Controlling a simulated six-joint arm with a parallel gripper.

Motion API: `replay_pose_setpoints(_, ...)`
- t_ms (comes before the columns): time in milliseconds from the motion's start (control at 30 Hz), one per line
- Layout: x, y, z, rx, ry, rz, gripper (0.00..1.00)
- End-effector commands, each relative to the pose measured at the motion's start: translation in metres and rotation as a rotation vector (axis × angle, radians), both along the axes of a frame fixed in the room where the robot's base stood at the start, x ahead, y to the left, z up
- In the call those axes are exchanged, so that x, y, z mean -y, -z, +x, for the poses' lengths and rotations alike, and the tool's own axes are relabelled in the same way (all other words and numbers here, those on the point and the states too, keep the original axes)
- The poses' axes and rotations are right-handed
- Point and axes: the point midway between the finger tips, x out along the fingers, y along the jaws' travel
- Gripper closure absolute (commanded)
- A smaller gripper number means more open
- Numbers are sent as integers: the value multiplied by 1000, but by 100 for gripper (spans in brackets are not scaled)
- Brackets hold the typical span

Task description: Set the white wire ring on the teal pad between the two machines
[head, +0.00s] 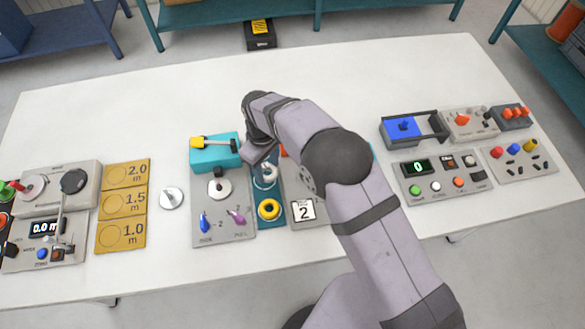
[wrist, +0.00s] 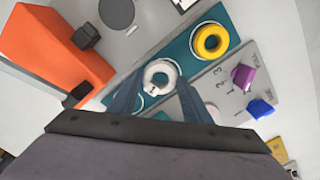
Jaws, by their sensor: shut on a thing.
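My gripper (head: 262,168) is shut on the white wire ring (wrist: 160,75). In the wrist view the ring shows between the two fingertips (wrist: 158,92), over the teal pad (wrist: 187,58). I cannot tell whether the ring touches the pad. In the head view the white ring (head: 266,177) is partly hidden by my gripper, and the teal pad (head: 277,192) runs between the two machines. A yellow ring (head: 268,209) lies at the pad's near end. The left machine (head: 222,232) has a teal housing and a grey panel. The right machine, with an orange body (wrist: 60,45), is largely hidden behind my arm.
The left machine's panel carries a blue knob (head: 205,221) and a purple knob (head: 237,216). A white card marked 2 (head: 303,210) lies right of the pad. A silver disc with a peg (head: 171,198) and yellow numbered plates (head: 122,204) stand left. The table's back is clear.

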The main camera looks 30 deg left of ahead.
Motion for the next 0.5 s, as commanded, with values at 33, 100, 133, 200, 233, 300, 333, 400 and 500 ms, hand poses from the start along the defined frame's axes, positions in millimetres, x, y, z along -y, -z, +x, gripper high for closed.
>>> replay_pose_setpoints(33, -10, 1, -4, 2, -4, 4, 82)
replay_pose_setpoints(100, -16, -6, -5, 2, 11, 3, 82)
replay_pose_setpoints(133, -19, -11, -4, 2, 25, 5, 82)
replay_pose_setpoints(200, -21, -21, -2, 2, 64, 4, 82)
replay_pose_setpoints(233, -21, -24, -2, 1, 83, 2, 82)
replay_pose_setpoints(300, -18, -28, -3, 0, 122, -1, 82)
replay_pose_setpoints(333, -17, -29, -4, 0, 137, 0, 82)
replay_pose_setpoints(400, -14, -29, -5, 0, 160, 0, 82)
replay_pose_setpoints(500, -11, -29, -7, 0, 180, 0, 82)
